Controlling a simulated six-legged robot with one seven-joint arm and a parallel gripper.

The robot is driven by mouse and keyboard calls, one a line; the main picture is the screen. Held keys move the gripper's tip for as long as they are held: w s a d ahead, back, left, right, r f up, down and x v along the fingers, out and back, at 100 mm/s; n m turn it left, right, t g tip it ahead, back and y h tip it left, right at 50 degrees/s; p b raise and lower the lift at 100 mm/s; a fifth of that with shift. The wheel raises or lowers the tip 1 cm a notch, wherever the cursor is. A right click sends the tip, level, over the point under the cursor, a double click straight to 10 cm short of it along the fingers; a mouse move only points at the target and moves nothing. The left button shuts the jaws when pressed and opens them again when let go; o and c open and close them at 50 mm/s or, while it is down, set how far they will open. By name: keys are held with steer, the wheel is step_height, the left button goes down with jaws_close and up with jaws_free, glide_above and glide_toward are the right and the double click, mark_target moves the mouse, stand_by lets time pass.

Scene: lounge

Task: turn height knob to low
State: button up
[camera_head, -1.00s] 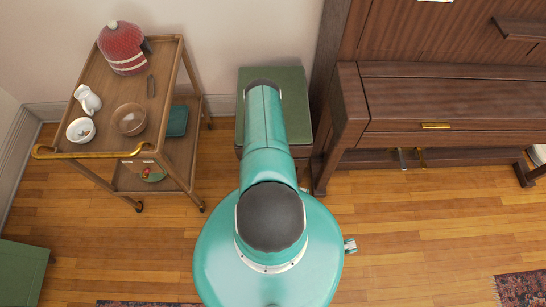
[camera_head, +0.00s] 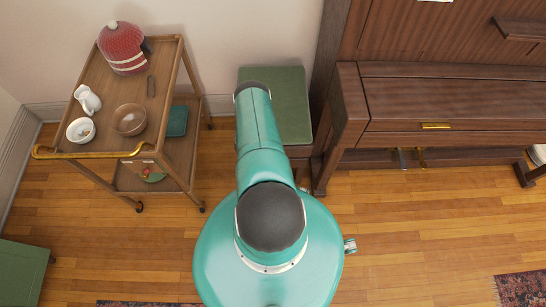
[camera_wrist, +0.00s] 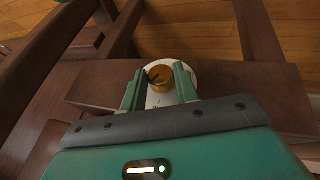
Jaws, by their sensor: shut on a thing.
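In the head view, the stool with a green cushion (camera_head: 286,106) stands by the wall. My arm hides its left part, the knob and my gripper.
A dark wooden piano (camera_head: 450,105) stands right of the stool. Wooden floor (camera_head: 420,230) is open at the front right.

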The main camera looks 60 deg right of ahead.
steer(key=shift+w, duration=0.15)
steer(key=shift+w+a+f+n+g+h, duration=0.15)
steer(key=shift+n+g+h, duration=0.2)
steer(key=shift+g+h, duration=0.7)
steer(key=shift+w+a+f+n+g+h, duration=0.15)
steer(key=shift+n+g+h, duration=0.25)
steer(key=shift+g, duration=1.15)
steer(key=shift+d+g+h, duration=0.1)
steer(key=shift+g+h, duration=0.15)
steer(key=shift+g, duration=0.05)
steer(key=o, duration=1)
steer(key=shift+c, duration=0.2)
steer(key=v, duration=1.3)
steer(key=shift+a+r, duration=0.2)
steer(key=shift+a, duration=0.15)
